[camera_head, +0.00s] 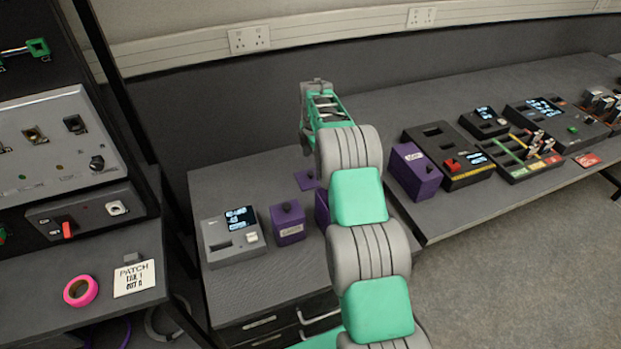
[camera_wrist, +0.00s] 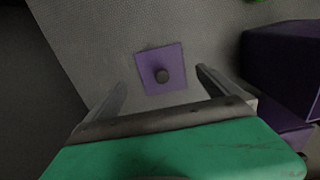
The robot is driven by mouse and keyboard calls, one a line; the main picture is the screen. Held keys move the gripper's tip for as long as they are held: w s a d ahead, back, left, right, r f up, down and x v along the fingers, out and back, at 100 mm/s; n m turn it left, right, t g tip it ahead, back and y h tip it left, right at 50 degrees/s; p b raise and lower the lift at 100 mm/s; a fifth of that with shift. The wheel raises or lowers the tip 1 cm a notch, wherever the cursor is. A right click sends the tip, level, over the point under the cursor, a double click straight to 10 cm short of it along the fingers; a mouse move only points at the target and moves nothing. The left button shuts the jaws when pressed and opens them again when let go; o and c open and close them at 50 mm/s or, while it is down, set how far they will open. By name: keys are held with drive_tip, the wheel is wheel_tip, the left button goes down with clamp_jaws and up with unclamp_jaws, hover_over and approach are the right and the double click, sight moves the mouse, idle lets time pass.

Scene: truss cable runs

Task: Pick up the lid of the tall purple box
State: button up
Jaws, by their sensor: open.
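A flat purple square lid with a dark round knob (camera_head: 306,181) lies on the grey bench top in the head view, behind the purple boxes. In the wrist view the lid (camera_wrist: 150,83) lies ahead, between the two spread fingers of my gripper (camera_wrist: 160,82). The fingers are open and hold nothing; I cannot tell their exact height above the lid. A purple box (camera_head: 321,212) stands just in front of the lid, mostly hidden behind my arm. A shorter-looking labelled purple box with a dark knob (camera_head: 289,230) stands to its left.
A grey device with a screen (camera_head: 233,240) stands left of the boxes. Another labelled purple box (camera_head: 414,175) stands on the right bench beside a black panel (camera_head: 447,160). Purple boxes (camera_wrist: 283,62) fill the right edge of the wrist view.

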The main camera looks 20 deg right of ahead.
sight(312, 172)
wheel_tip(312, 172, down, 5)
drive_tip(key=shift+s+a+r+p, duration=0.1)
drive_tip(key=shift+a+p, duration=0.05)
drive_tip(key=shift+p, duration=0.65)
drive_tip(key=c, duration=1.3)
